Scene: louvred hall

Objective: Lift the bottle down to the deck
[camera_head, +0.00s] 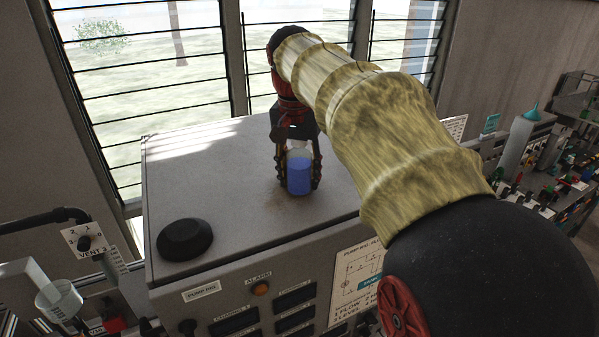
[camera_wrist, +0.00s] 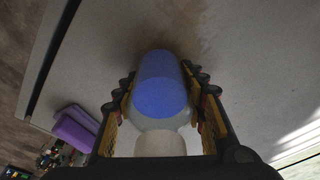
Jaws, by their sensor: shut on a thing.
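The bottle (camera_head: 299,175) holds blue liquid below a clear upper part and a pale cap. It looks upright on, or just above, the grey top of a large cabinet (camera_head: 215,165); I cannot tell whether it touches. My gripper (camera_head: 299,180) reaches down from above with one finger on each side of the bottle, shut on it. In the wrist view the bottle (camera_wrist: 162,90) lies between the fingers of my gripper (camera_wrist: 160,100), its pale cap towards the camera. Which surface is the deck is not clear from these views.
A black round knob-like thing (camera_head: 185,240) sits on the cabinet top's front left corner. The cabinet's front has an orange alarm lamp (camera_head: 261,289) and labels. Louvred windows (camera_head: 150,75) stand behind. A cluttered bench (camera_head: 530,180) is at right. A purple thing (camera_wrist: 76,128) shows in the wrist view.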

